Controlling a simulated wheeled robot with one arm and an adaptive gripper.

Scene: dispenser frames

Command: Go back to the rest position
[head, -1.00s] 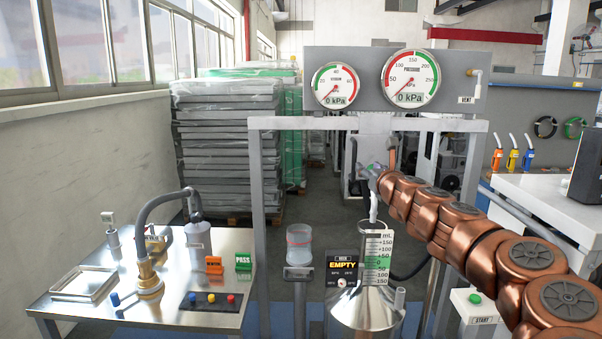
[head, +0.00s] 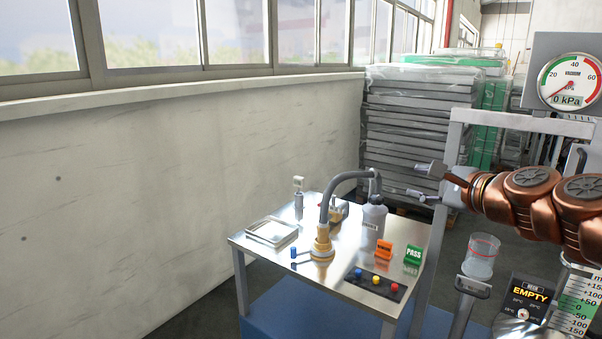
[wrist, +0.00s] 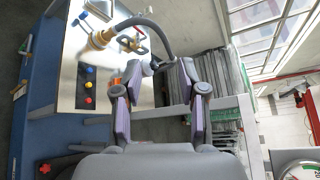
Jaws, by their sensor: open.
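My gripper (head: 424,182) is in the right half of the head view, at the end of my copper-coloured arm, which comes in from the right edge. Its two fingers are spread and point left, with nothing between them. It appears in front of the grey frame's left post. In the wrist view the two fingers (wrist: 159,82) are also apart and empty, with the steel table (wrist: 75,60) and its hose beyond them. No marker of a rest position shows.
The steel table (head: 338,284) holds a hose fitting (head: 322,243), a grey bottle (head: 373,222), a tray (head: 271,232), orange and green signs, and a button panel. A clear cup (head: 481,257) stands right of it. The grey frame (head: 520,121) is close to my arm. Wall on the left.

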